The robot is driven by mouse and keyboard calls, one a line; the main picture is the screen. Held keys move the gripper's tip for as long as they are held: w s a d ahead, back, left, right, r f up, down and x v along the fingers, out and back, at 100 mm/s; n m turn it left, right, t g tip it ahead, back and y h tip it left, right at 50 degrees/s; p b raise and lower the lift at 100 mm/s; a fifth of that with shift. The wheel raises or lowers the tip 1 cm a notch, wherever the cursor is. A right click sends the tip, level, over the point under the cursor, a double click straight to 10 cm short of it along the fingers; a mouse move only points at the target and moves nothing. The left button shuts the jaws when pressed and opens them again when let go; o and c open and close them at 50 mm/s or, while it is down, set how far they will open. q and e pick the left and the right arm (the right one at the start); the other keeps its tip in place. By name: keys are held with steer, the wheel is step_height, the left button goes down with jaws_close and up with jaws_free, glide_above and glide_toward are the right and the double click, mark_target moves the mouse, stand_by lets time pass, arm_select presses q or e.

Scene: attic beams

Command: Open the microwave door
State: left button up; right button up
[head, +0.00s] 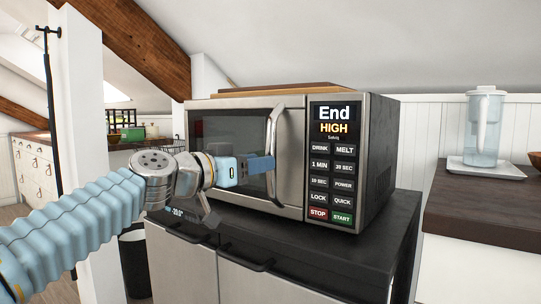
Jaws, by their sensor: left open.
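The microwave (385,150) stands on a dark-topped cabinet. Its door (235,104) looks shut, with a dark window and a curved vertical metal handle (273,130) at the door's right side. A control panel with buttons is right of the handle. My right gripper is not in view.
A wooden board (280,90) lies on top of the microwave. The cabinet (395,235) has dark bar handles below its top. A white post (80,120) rises at left.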

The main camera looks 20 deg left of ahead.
arm_select(q)
steer(key=shift+p+x, duration=0.4)
steer(key=shift+x, duration=1.75)
jaws_close()
